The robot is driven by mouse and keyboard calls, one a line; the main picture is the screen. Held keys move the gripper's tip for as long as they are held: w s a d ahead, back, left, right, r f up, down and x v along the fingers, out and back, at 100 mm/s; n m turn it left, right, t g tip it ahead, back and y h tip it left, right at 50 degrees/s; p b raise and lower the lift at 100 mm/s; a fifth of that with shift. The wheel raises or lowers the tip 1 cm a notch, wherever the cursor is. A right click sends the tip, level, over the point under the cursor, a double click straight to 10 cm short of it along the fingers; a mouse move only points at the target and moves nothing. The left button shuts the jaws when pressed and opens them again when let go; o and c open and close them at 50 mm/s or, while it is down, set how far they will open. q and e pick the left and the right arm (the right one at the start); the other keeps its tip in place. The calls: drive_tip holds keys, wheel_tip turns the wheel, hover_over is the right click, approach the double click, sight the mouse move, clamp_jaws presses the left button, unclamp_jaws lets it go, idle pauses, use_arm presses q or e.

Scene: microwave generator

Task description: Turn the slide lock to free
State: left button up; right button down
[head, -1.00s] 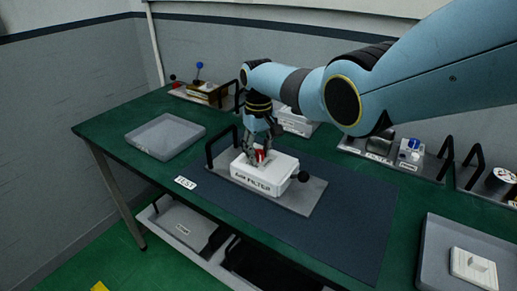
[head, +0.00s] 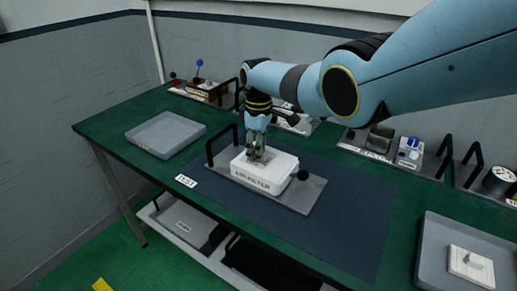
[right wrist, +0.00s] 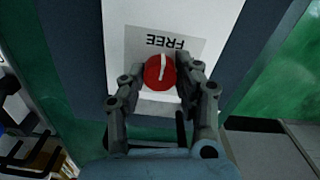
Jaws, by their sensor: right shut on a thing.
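The slide lock is a red round knob (right wrist: 159,72) with a white pointer bar, on the white box (head: 264,183) lettered as a filter. In the right wrist view the pointer is nearly in line with the upside-down word FREE (right wrist: 165,42), slightly tilted. My right gripper (right wrist: 160,80) points down onto the box top, its fingers on either side of the knob and shut on it. In the head view the right gripper (head: 258,157) hides the knob. My left gripper is not in view.
The box sits on a grey plate (head: 302,200) with a black handle, on a dark mat (head: 345,225). A black ball knob (head: 303,175) sticks out at the box's right end. An empty grey tray (head: 165,136) lies left; another tray (head: 430,265) holding a white block (head: 472,265) lies right.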

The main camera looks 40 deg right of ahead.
idle(0.5)
drive_tip(key=c, duration=0.9)
unclamp_jaws()
drive_tip(key=shift+c, duration=0.2)
drive_tip(key=shift+w+r, duration=0.1)
drive_tip(key=shift+r, duration=0.4)
wheel_tip(320, 180, up, 11)
